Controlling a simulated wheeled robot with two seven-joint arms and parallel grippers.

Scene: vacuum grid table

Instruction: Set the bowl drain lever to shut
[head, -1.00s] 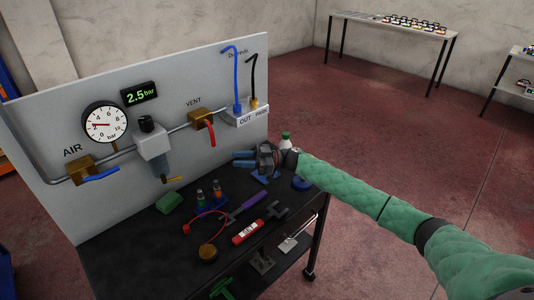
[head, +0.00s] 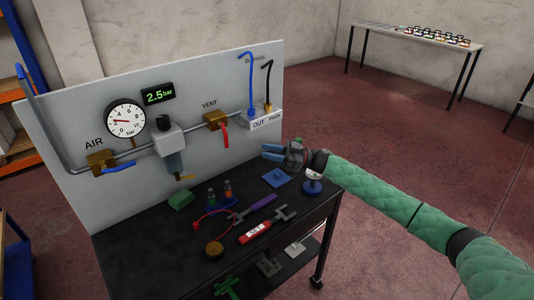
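The bowl drain lever is a small yellow lever (head: 185,177) under the clear bowl (head: 174,162) of the filter unit (head: 166,138) on the upright panel. It points out to the right and slightly toward me. My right gripper (head: 271,152) has blue fingers and is above the right side of the black table, well to the right of the lever and not touching it. The fingers look apart with nothing between them. My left gripper is not in view.
The panel also holds a gauge (head: 126,119), a 2.5 bar display (head: 158,95), a blue-handled AIR valve (head: 101,162) and a red-handled VENT valve (head: 216,120). A green block (head: 180,199), bottles, a red SET tool (head: 255,232) and a purple-handled tool (head: 262,201) lie on the table.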

